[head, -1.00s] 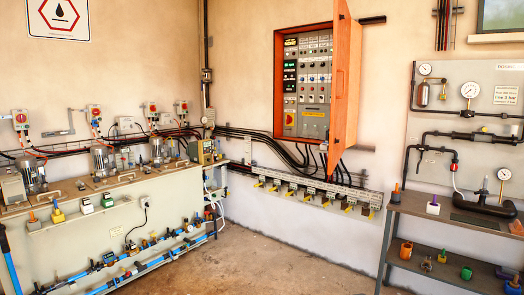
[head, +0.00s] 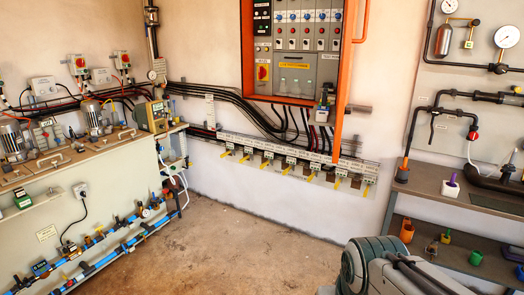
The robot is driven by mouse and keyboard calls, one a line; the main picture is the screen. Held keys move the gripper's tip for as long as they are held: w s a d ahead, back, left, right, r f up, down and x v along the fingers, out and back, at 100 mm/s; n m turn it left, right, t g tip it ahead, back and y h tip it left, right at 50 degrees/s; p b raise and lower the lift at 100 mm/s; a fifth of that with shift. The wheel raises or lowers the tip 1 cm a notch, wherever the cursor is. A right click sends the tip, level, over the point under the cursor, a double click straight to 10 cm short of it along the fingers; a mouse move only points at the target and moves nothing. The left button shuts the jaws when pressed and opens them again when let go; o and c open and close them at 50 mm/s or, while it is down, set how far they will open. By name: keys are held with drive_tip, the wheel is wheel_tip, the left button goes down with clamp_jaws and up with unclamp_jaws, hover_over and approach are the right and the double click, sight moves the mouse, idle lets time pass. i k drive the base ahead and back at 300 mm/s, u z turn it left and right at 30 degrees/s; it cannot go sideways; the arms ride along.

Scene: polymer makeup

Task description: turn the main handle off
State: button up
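The electrical cabinet (head: 291,98) with an orange frame is on the back wall, its top cut off by the picture edge. A red rotary handle on a yellow plate (head: 263,73) sits at the lower left of its grey panel. It looks like the main handle; its exact setting is too small to read. The orange cabinet door (head: 341,85) stands open and shows nearly edge-on at the right of the panel. A grey part of my arm shows at the lower right, well apart from the cabinet. My gripper is not in view.
A row of yellow-handled valves or levers (head: 289,161) runs along the wall below the cabinet, under black cables. A bench (head: 92,160) with motors stands at the left, with blue pipes below. A shelf (head: 455,196) stands at the right. The floor between (head: 220,245) is clear.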

sight(262, 72)
drive_tip(key=i, duration=1.85)
drive_tip(key=u, duration=0.4)
drive_tip(key=i, duration=1.25)
drive_tip(key=u, duration=0.25)
